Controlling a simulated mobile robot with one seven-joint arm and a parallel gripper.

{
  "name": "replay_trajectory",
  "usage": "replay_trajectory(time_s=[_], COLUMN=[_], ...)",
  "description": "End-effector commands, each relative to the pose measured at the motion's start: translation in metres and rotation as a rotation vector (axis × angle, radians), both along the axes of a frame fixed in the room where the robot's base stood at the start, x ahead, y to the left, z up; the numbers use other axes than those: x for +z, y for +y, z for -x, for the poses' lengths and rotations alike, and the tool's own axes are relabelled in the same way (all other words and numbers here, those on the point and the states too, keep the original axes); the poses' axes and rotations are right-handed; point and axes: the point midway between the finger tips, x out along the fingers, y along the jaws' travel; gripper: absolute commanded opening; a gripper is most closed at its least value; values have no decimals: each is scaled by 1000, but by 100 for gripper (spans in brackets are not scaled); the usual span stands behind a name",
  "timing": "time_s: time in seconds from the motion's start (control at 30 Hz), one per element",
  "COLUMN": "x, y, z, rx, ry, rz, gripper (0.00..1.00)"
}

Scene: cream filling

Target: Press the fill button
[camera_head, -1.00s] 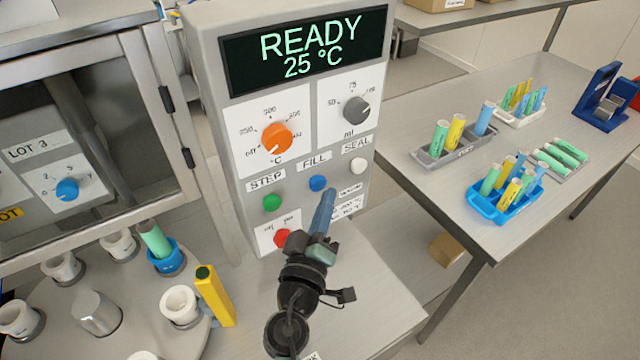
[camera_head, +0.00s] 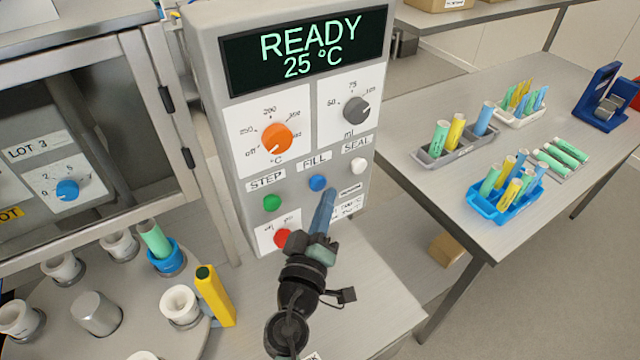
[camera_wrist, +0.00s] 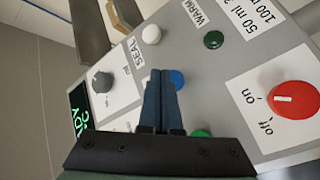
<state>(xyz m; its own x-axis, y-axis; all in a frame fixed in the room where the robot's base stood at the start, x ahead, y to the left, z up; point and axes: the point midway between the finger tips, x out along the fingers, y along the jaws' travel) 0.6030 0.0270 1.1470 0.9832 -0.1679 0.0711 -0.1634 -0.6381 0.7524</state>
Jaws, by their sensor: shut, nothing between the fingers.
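The blue fill button (camera_head: 317,183) sits on the grey machine panel under the FILL label, between the green step button (camera_head: 272,203) and the white seal button (camera_head: 358,166). My gripper (camera_head: 329,194) is shut and empty, its blue fingers pointing up at the panel just below and right of the blue button. In the wrist view the shut fingertips (camera_wrist: 162,74) lie beside the blue button (camera_wrist: 177,79) and partly cover it. I cannot tell whether they touch it. The display (camera_head: 304,50) reads READY, 25 °C.
An orange temperature knob (camera_head: 277,138) and a grey ml knob (camera_head: 356,110) sit above the buttons. A red knob (camera_head: 283,238) is lower left. A carousel with white cups (camera_head: 180,305) and a yellow post (camera_head: 215,296) stands left. The right table holds racks of tubes.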

Motion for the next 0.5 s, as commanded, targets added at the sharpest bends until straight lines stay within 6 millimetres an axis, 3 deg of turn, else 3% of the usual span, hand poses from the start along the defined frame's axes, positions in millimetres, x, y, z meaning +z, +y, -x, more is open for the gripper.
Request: replay_trajectory(time_s=[0.5], x=[0], y=[5], z=[-7], rx=[0], ry=[0], rz=[0], gripper=[0])
